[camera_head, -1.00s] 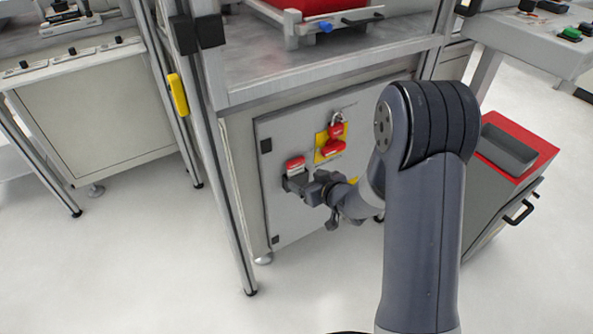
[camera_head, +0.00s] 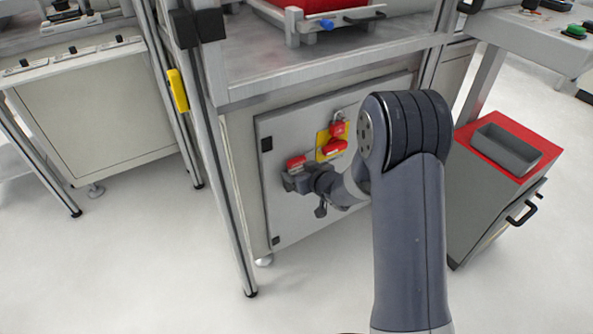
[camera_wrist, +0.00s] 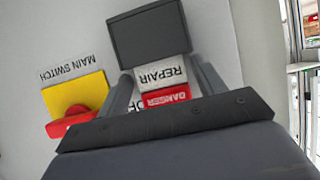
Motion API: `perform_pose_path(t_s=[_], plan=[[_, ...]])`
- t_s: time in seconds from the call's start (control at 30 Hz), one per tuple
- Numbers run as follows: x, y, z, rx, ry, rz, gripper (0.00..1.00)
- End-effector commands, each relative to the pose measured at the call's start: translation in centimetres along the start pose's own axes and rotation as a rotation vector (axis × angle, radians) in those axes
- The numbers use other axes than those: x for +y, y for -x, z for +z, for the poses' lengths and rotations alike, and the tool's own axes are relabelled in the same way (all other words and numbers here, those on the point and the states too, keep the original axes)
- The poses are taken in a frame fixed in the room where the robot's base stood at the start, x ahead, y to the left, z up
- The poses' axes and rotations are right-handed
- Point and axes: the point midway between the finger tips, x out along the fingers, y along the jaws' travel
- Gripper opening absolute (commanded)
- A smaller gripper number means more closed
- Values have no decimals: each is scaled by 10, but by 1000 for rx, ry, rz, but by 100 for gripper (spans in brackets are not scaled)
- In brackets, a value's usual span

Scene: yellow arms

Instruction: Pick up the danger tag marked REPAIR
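The danger tag, with a red DANGER band and a white part marked REPAIR (camera_wrist: 161,77), shows upside down in the wrist view. In the head view a red-and-white tag (camera_head: 296,163) is at the left of the grey cabinet door, just above my gripper. My gripper (camera_wrist: 164,80) is at the door, with one dark finger on each side of the tag. The fingers stand apart and look open; I cannot tell whether they touch its edges. The lower part of the tag in the wrist picture is hidden by my gripper body.
A yellow main switch plate (camera_head: 325,153) with red parts is right of the tag; it also shows in the wrist view (camera_wrist: 88,92). A dark rectangular block (camera_wrist: 149,32) lies beyond the fingertips. A red-topped cart (camera_head: 466,137) stands right of my arm. A frame post (camera_head: 222,180) is at left.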

Motion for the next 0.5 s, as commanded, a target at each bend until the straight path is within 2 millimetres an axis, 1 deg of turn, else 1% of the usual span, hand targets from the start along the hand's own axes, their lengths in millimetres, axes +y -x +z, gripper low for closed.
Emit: perform_pose_path(t_s=[0.03, 0.07, 0.4, 0.5], plan=[[0, 0, 0, 0, 0, 0, 61], [0, 0, 0, 0, 0, 0, 59], [0, 0, 0, 0, 0, 0, 31], [0, 0, 0, 0, 0, 0, 30]])
